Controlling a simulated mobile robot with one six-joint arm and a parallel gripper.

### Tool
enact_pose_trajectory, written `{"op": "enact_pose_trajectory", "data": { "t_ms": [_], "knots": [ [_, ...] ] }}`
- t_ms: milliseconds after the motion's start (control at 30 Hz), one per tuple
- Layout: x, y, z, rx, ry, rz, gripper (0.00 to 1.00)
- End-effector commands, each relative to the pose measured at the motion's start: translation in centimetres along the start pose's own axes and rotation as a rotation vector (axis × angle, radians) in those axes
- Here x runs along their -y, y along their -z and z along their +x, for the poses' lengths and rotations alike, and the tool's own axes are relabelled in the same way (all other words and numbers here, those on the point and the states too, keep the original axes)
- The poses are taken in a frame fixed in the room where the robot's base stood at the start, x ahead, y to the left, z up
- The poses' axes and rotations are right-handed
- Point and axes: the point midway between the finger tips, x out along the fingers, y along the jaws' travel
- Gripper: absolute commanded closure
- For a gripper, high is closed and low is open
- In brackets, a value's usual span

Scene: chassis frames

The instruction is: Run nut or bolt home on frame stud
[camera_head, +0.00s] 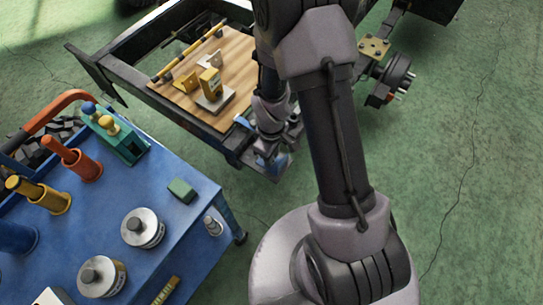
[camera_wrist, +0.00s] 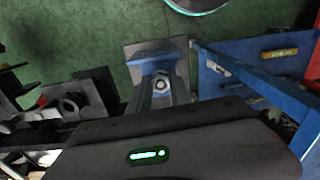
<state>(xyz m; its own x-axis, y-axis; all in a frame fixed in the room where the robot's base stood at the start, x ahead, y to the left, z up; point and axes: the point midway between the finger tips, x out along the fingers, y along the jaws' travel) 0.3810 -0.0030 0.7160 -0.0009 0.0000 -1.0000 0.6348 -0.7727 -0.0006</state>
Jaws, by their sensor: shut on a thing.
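My gripper (camera_head: 268,152) is low at the near corner of the dark chassis frame (camera_head: 190,118). In the wrist view my gripper (camera_wrist: 160,88) is shut on a small light metal nut (camera_wrist: 160,84), which sits between the fingertips. A grey plate (camera_wrist: 140,49) lies just beyond the fingertips. I cannot tell whether the nut touches a stud, because the fingers and the nut hide that spot. In the head view my arm covers part of the frame, and the nut is too small to make out.
A wooden board (camera_head: 236,55) on the frame carries yellow brackets (camera_head: 188,83) and a yellow bar. A wheel hub (camera_head: 392,80) is at the right. A blue cart (camera_head: 160,195) with coloured tools and round metal cans (camera_head: 143,228) stands at the left. Green floor is clear at the right.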

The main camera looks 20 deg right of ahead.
Motion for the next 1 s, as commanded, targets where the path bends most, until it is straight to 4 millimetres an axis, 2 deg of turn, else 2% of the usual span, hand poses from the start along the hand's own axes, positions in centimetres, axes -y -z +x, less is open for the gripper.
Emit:
{"op": "enact_pose_trajectory", "data": {
  "t_ms": [100, 367, 667, 900, 933, 1000],
  "knots": [
    [0.03, 0.00, 0.01, 0.000, 0.000, 0.062, 1.00],
    [0.04, 0.02, 0.01, 0.000, 0.000, 0.086, 1.00],
    [0.23, 0.14, 0.19, -0.002, 0.000, 0.541, 1.00],
    [0.27, 0.11, -0.04, -0.001, 0.000, 0.587, 1.00],
    [0.27, 0.11, -0.03, -0.001, 0.000, 0.586, 0.74],
    [0.27, 0.11, -0.03, -0.001, 0.000, 0.586, 0.60]
  ]
}}
